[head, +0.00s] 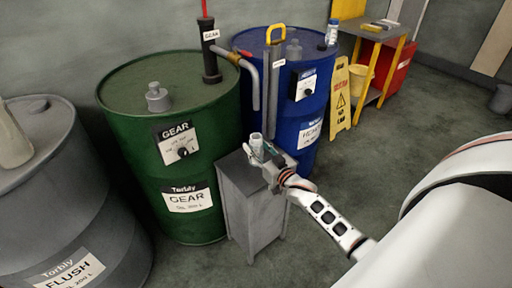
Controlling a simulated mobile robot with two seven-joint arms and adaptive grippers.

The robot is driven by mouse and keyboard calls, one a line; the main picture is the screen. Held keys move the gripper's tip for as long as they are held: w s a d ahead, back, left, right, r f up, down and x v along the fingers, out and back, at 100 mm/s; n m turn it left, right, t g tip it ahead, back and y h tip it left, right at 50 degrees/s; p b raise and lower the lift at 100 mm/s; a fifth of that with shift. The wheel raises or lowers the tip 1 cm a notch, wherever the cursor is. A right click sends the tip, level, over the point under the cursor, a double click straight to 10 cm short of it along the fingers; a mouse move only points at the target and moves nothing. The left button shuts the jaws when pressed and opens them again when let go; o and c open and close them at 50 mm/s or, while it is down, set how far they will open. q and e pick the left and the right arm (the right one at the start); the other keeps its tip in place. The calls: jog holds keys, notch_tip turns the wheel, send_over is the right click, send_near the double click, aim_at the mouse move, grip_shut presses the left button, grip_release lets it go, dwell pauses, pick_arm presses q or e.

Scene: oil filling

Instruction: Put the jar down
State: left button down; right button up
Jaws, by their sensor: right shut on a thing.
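My right gripper (268,158) is shut on a small greyish, see-through jar (256,142). The jar is upright, near the top of a small grey cabinet (243,188). The gripper is at the jar's lower part and hides its base. I cannot tell whether the jar touches the cabinet top. My left gripper is not in view.
A green gear oil drum (135,98) stands close behind and left of the cabinet, and a blue drum (312,125) behind it right. A grey flush drum (50,180) is at left. A yellow floor sign (340,98) and a shelf unit (372,35) stand farther back right.

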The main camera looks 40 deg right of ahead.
jog(key=o, duration=1)
jog(key=shift+f, duration=0.2)
jog(key=shift+r, duration=0.1)
jog(key=shift+s+r, duration=0.1)
jog(key=s+p, duration=0.2)
jog(key=s, duration=0.9)
jog(key=s+a+f+n+g+y, duration=0.1)
jog(key=s+a+f+g, duration=0.1)
jog(key=s+a+f, duration=0.2)
jog(key=s+a+f+n+g+y, duration=0.1)
jog(key=s+a+f+n+g, duration=0.1)
jog(key=s+a, duration=0.8)
jog(key=s+a+f+n+g, duration=0.2)
jog(key=s+a+f, duration=0.4)
jog(key=s, duration=0.3)
jog(key=shift+s+a+g+y, duration=0.1)
jog(key=shift+a+g+y, duration=0.3)
jog(key=shift+a+g, duration=0.4)
